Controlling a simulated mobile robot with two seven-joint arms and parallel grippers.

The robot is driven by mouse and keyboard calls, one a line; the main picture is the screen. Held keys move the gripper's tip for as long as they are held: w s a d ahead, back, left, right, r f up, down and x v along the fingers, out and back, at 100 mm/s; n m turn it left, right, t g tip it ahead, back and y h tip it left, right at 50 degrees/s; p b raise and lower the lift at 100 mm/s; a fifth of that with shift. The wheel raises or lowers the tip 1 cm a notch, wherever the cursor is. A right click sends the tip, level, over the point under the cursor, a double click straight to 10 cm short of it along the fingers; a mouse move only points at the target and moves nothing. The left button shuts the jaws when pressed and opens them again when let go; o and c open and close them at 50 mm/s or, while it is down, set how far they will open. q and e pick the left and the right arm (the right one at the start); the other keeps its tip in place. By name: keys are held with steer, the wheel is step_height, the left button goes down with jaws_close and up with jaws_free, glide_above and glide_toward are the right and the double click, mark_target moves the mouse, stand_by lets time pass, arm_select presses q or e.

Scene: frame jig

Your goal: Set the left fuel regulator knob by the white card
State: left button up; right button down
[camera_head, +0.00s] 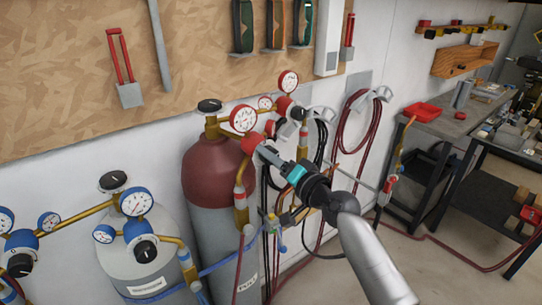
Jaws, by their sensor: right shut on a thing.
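A maroon-topped grey cylinder (207,172) stands at the centre left, with a brass regulator and a red-rimmed gauge (243,118) on it. Another red-rimmed gauge (289,81) and regulator show behind, to the right. I cannot pick out the white card with certainty. My left gripper is not in view.
A grey cylinder (137,240) with blue-rimmed gauges stands at the lower left, more blue gauges at the left edge. Red and black hoses (362,125) hang on the wall. A workbench (440,122) stands at the right. The floor (440,265) there is mostly clear, crossed by a red hose.

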steer(key=m+p, duration=0.1)
steer(key=m, duration=0.5)
steer(key=shift+m+p, duration=0.3)
steer(key=shift+p, duration=0.05)
stand_by(0.4)
steer(key=shift+c, duration=1.4)
jaws_free()
steer(key=v, duration=1.5)
steer(key=shift+s, duration=0.1)
